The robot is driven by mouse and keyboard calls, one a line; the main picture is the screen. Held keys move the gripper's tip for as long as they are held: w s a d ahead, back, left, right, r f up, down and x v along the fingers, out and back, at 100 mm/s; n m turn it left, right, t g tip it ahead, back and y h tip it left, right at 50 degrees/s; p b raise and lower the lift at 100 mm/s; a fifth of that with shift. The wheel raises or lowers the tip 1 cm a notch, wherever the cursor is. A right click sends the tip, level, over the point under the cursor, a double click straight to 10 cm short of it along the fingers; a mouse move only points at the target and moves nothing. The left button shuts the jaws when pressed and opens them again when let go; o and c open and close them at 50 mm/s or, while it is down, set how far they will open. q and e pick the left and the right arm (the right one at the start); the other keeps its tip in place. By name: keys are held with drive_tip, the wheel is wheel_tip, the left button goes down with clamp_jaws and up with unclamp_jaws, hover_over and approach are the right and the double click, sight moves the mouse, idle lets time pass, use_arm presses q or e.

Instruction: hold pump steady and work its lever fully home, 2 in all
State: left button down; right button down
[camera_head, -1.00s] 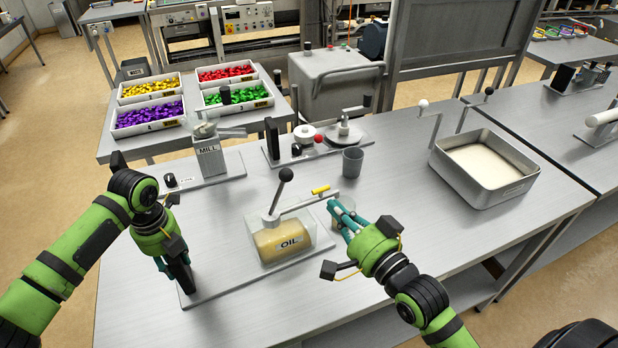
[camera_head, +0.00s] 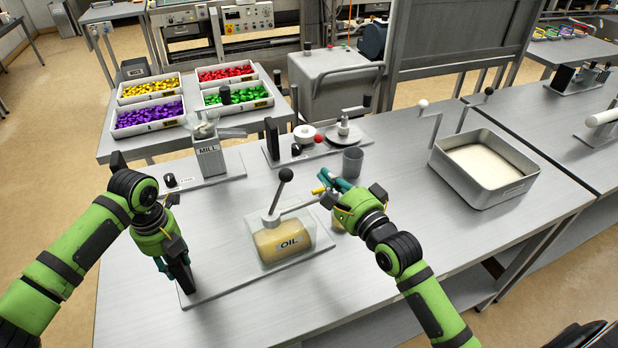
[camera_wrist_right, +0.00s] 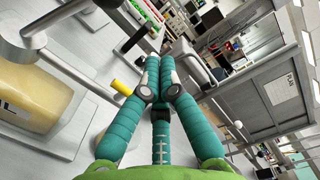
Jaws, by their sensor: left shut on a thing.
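The pump (camera_head: 282,240) is a clear tank labelled OIL on a flat plate, with a lever (camera_head: 285,177) that has a black knob and stands tilted up to the right. Its spout ends in a yellow tip (camera_head: 318,191). My left gripper (camera_head: 174,268) is shut on the black upright handle (camera_head: 183,278) at the plate's left end. My right gripper (camera_head: 333,183) is beside the yellow tip, right of the lever and apart from its knob. In the right wrist view its fingers (camera_wrist_right: 158,75) are together with nothing between them, and the yellow tip (camera_wrist_right: 121,88) is at their left.
A small cup (camera_head: 338,226) is partly hidden under my right gripper. A grey cup (camera_head: 352,162) stands behind it. A mill (camera_head: 209,158) and a plate with a white roll (camera_head: 304,135) are at the back. A metal tray (camera_head: 440,165) is on the right.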

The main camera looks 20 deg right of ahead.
drive_tip(key=shift+w+a+r, duration=0.1)
drive_tip(key=shift+w+a, duration=0.05)
drive_tip(key=shift+a, duration=0.55)
drive_tip(key=shift+w+a+r, duration=0.1)
drive_tip(key=shift+w+a, duration=0.1)
drive_tip(key=shift+a, duration=0.45)
drive_tip(key=shift+w+a+r, duration=0.1)
drive_tip(key=shift+w+a, duration=0.05)
drive_tip(key=shift+a, duration=0.55)
drive_tip(key=shift+a+r, duration=0.1)
drive_tip(key=shift+a+r+n, duration=0.15)
drive_tip(key=shift+a+n, duration=0.1)
drive_tip(key=shift+n, duration=0.05)
drive_tip(key=shift+s+a+r+n, duration=0.1)
drive_tip(key=shift+a+r+n, duration=0.1)
drive_tip(key=shift+n, duration=0.1)
wheel_tip(320, 180, up, 2)
drive_tip(key=n, duration=0.8)
hover_over(278, 192)
drive_tip(key=s+a, duration=0.3)
drive_tip(key=shift+a+g, duration=0.1)
drive_tip(key=shift+g, duration=0.3)
